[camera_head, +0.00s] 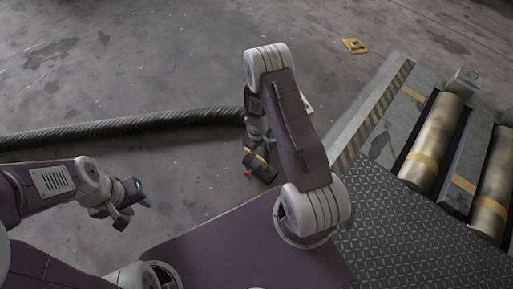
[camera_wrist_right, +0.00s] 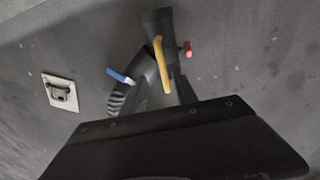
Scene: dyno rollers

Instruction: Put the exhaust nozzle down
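The exhaust nozzle (camera_head: 262,168) is dark, with yellow parts and a red knob. In the head view it hangs below my right wrist, partly behind my right arm. The right wrist view shows the nozzle's dark mouth (camera_wrist_right: 156,22), yellow handle (camera_wrist_right: 162,66), blue lever and red knob. My right gripper (camera_wrist_right: 164,84) appears shut on the nozzle at the handle; its fingertips are partly hidden. I cannot tell whether the nozzle touches the floor. My left gripper (camera_head: 138,212) is open and empty, above the floor at the left.
A black corrugated hose (camera_head: 120,127) runs from the left edge to my right wrist. A yellow floor fitting (camera_head: 354,46) lies at the back; a square metal plate (camera_wrist_right: 60,92) shows on the floor. The dyno rollers (camera_head: 432,140) and striped ramp edge are at the right.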

